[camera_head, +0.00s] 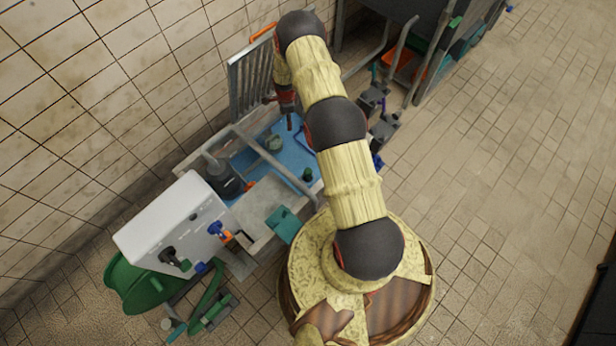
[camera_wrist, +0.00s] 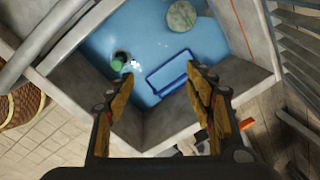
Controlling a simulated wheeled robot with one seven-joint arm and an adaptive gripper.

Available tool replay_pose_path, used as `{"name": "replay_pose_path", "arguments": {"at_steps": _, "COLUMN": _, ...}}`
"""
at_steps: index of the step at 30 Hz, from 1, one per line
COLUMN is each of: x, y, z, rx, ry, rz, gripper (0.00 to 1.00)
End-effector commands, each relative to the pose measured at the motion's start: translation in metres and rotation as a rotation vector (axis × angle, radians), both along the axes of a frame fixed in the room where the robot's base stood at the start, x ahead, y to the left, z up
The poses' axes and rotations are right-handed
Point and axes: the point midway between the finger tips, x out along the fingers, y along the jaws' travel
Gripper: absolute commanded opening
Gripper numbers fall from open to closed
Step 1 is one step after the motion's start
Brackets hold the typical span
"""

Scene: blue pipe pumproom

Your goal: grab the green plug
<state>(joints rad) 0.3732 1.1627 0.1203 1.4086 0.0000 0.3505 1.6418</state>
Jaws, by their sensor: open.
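A small dark plug with a green top (camera_wrist: 118,60) sits on the blue floor of the basin (camera_wrist: 150,25) in the wrist view, left of centre. It looks like the same green and dark piece (camera_head: 308,174) at the basin's near right side in the head view. My gripper (camera_wrist: 160,74) is open and empty, with its two fingers spread above the basin. The plug shows just beyond the left fingertip, outside the gap. In the head view, my gripper (camera_head: 289,121) hangs over the basin's far part, its fingers small and partly unclear.
A blue rectangular frame (camera_wrist: 168,74) lies in the basin, seen between my fingers. A round greenish piece (camera_wrist: 182,15) lies farther up. Grey basin walls (camera_wrist: 232,88) and metal rails (camera_head: 272,155) surround the area. A white box (camera_head: 175,222) stands at the left end.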

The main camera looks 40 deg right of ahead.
Motion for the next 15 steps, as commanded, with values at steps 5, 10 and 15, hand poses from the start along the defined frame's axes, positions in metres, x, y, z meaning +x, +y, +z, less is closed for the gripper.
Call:
{"name": "replay_pose_path", "arguments": {"at_steps": 5, "x": -0.035, "y": -0.009, "z": -0.098, "rx": 0.025, "ry": 0.032, "rz": -0.169, "gripper": 0.54}}
{"name": "replay_pose_path", "arguments": {"at_steps": 10, "x": -0.075, "y": -0.011, "z": -0.18, "rx": 0.043, "ry": 0.056, "rz": -0.325, "gripper": 0.54}}
{"name": "replay_pose_path", "arguments": {"at_steps": 15, "x": -0.11, "y": -0.009, "z": -0.239, "rx": 0.054, "ry": 0.073, "rz": -0.444, "gripper": 0.54}}
